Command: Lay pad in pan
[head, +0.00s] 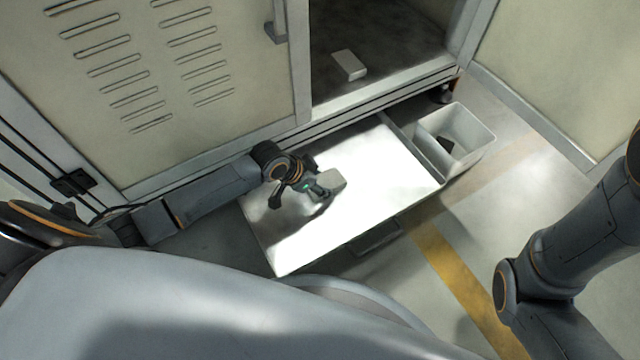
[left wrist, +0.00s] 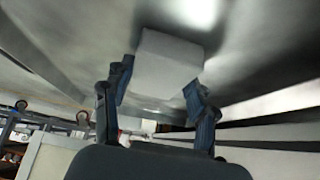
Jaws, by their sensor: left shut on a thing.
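A pale grey block-shaped pad (head: 332,180) is in my left gripper (head: 322,188), above the bright white pan (head: 395,165) that sticks out below the cabinet. In the left wrist view the pad (left wrist: 168,62) sits between the two dark fingers of the left gripper (left wrist: 160,92), which is shut on it. A gap between the pad and the pan floor is hard to judge; a dark shadow lies on the pan beside the gripper. The right arm shows at the right of the head view, but its gripper is out of the picture.
A similar pale block (head: 349,65) lies inside the open cabinet (head: 395,45). A grey open bin (head: 478,140) with a dark item inside adjoins the pan's right end. A slatted cabinet door (head: 225,120) stands behind my left arm. Floor with a yellow stripe (head: 450,275) lies in front.

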